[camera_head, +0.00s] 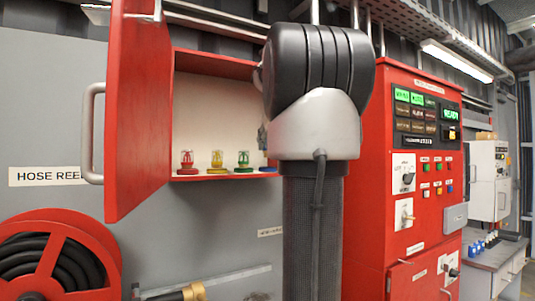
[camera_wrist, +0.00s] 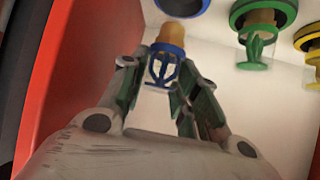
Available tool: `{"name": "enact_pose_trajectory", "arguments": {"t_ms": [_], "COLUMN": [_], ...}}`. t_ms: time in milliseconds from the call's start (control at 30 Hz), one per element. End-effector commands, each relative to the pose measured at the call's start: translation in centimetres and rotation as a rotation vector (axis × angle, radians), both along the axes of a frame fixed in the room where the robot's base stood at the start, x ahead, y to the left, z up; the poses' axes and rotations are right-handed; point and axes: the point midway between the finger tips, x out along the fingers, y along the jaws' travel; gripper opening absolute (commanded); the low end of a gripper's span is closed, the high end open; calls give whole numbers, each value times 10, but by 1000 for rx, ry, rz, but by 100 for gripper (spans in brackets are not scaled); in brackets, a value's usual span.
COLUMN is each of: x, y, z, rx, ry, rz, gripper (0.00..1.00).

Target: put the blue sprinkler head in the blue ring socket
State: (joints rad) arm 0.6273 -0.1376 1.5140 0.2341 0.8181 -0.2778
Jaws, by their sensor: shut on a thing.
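The blue sprinkler head (camera_wrist: 165,65) is between the fingers of my gripper (camera_wrist: 153,78) in the wrist view, and the gripper is shut on it. Its tan threaded end (camera_wrist: 171,34) points toward the upper edge of the picture. The blue ring socket (camera_wrist: 183,6) is just beyond that end, cut by the picture's edge, with a gap showing between them. In the head view the blue ring socket (camera_head: 268,168) shows at the right end of the cabinet shelf, partly behind my arm. My gripper is mostly hidden there.
The red cabinet's open door (camera_head: 140,110) stands left of the shelf. Red (camera_head: 186,160), yellow (camera_head: 217,160) and green (camera_head: 243,160) sprinkler heads sit in their rings. The green ring (camera_wrist: 262,14) is beside the blue one. A red wall (camera_wrist: 70,70) is close to my gripper.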

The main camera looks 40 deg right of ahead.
Motion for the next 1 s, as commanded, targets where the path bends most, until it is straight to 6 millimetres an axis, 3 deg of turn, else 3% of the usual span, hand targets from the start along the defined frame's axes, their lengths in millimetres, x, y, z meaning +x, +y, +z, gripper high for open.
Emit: {"name": "enact_pose_trajectory", "arguments": {"t_ms": [300,700,733,800,833,1000], "x": [2,3,3,3,3,3], "y": [-1,-1,-1,-1,-1,-1], "z": [-38,-43,-43,-43,-43,-43], "rx": [1,-1,-1,-1,-1,-1], "ry": [2,0,0,0,0,0], "rz": [0,1,1,1,1,1], "gripper": [2,2,34,47,52,52]}}
